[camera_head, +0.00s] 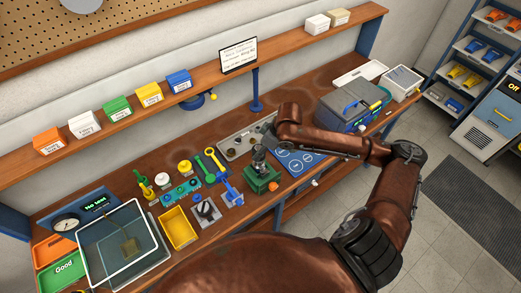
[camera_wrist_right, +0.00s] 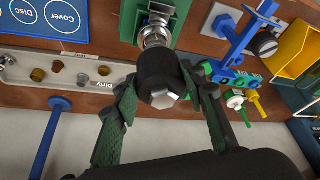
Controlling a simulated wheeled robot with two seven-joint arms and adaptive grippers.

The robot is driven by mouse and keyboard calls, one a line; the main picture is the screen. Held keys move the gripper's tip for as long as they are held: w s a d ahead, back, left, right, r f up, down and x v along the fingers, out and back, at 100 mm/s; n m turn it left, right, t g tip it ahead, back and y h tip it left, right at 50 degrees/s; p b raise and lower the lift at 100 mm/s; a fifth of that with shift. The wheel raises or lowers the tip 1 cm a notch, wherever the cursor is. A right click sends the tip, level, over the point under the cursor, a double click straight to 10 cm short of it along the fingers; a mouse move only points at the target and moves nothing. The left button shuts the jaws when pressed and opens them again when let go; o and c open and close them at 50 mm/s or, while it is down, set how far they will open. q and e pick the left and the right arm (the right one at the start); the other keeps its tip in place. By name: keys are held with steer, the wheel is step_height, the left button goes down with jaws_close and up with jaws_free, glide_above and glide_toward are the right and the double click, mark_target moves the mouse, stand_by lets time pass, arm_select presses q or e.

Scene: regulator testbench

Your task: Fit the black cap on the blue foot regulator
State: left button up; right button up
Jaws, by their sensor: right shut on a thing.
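My right gripper (camera_head: 262,143) is over the green fixture (camera_head: 262,180) on the bench. In the right wrist view its fingers (camera_wrist_right: 165,95) are shut on the sides of the black cap (camera_wrist_right: 158,66), whose pale hex end (camera_wrist_right: 164,99) faces the camera. A silver regulator body (camera_wrist_right: 155,36) shows just beyond the cap, in line with it, at the green fixture (camera_wrist_right: 160,8). I cannot tell whether the cap is seated or only close to the body. The regulator's blue foot is not clearly visible. My left gripper is not in view.
A blue mat (camera_head: 297,160) and a grey-blue toolbox (camera_head: 352,104) are to the right.

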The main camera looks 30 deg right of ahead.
steer(key=shift+p, duration=0.3)
steer(key=shift+f+p, duration=1.2)
steer(key=shift+f, duration=1.35)
stand_by(2.3)
steer(key=o, duration=1.3)
steer(key=shift+c, duration=0.2)
steer(key=o, duration=0.5)
steer(key=shift+r, duration=0.1)
steer(key=shift+r+p, duration=3.9)
steer(key=shift+p, duration=0.7)
